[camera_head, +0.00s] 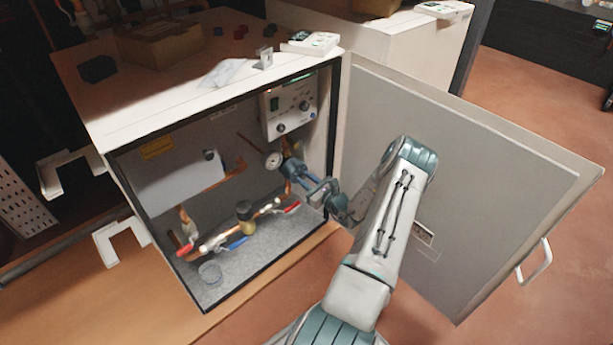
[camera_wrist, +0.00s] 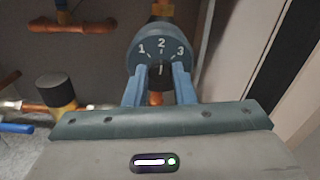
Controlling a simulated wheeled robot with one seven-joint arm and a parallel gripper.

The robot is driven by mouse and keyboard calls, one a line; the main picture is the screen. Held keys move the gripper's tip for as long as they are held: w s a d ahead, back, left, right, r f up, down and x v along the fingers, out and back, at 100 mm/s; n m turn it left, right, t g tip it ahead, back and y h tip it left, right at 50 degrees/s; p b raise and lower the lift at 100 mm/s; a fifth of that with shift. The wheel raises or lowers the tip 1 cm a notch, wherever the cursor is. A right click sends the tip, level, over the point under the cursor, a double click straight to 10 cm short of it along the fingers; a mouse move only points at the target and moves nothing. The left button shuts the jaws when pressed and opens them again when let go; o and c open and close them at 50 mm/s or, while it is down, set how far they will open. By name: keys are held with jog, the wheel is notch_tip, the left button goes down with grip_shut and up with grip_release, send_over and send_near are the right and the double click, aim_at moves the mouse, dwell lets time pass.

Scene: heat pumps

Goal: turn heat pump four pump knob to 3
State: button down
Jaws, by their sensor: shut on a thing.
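The blue-grey pump (camera_head: 291,167) sits inside the open heat pump cabinet, on the right side of the pipework. In the wrist view the pump's dial face (camera_wrist: 161,47) shows the numbers 1, 2 and 3 from left to right. A short white mark on the dark pump knob (camera_wrist: 160,70) stands upright, in line with the 2. My gripper (camera_wrist: 161,84) has its two blue fingers on either side of the knob and is shut on it. In the head view my gripper (camera_head: 308,184) reaches in from the right, and the knob is hidden.
The cabinet door (camera_head: 450,165) stands wide open to the right, behind my arm. Red-handled valves (camera_head: 187,250) and a blue-handled valve (camera_head: 237,243) lie low in the cabinet. A round gauge (camera_head: 273,160) is left of the pump. A control panel (camera_head: 290,105) hangs above.

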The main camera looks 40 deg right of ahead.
jog(key=m+p, duration=0.2)
jog(key=m, duration=0.2)
jog(key=shift+m, duration=0.3)
jog(key=shift+m+p, duration=0.75)
jog(key=shift+m, duration=1.05)
jog(key=c, duration=1.2)
grip_release()
jog(key=shift+s+p, duration=0.3)
jog(key=shift+s, duration=0.2)
jog(key=s+d+p, duration=0.1)
jog(key=s+p, duration=0.2)
jog(key=s, duration=1)
jog(key=shift+w, duration=0.1)
